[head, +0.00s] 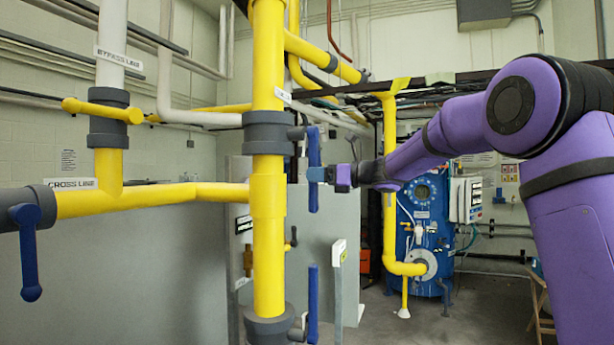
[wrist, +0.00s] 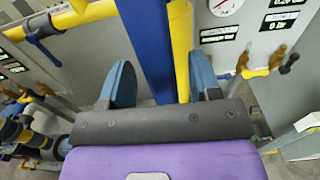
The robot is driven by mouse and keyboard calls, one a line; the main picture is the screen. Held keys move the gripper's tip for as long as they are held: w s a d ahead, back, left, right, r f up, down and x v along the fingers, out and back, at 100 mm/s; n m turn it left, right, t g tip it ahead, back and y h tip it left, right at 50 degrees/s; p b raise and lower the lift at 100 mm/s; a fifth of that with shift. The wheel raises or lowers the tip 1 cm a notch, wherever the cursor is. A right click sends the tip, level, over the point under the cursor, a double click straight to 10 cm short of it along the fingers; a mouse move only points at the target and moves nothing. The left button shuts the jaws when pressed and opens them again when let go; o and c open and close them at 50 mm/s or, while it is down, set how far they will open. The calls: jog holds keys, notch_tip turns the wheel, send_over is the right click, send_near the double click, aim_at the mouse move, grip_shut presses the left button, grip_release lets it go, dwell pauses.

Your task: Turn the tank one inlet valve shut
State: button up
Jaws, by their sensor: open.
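A long blue valve handle (head: 314,168) hangs upright on the right side of a grey valve (head: 268,132) in the vertical yellow pipe (head: 268,215). The small label on this pipe is too small to read, so I cannot confirm that it is the tank one inlet valve. My gripper (head: 318,174) reaches in from the right, at the handle's mid-height. In the wrist view my gripper (wrist: 163,82) is open, its blue fingers apart. The blue handle (wrist: 149,42) shows in line with the space between them, with the yellow pipe behind. I cannot tell whether they touch.
A second upright blue handle (head: 312,303) sits lower on the same pipe. At left are a yellow handle (head: 102,110) on the bypass line and a blue handle (head: 28,252) on the cross line. Grey cabinets (head: 325,230) stand behind. A blue tank (head: 425,225) stands farther back.

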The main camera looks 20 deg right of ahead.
jog(key=shift+x, duration=1.65)
grip_shut()
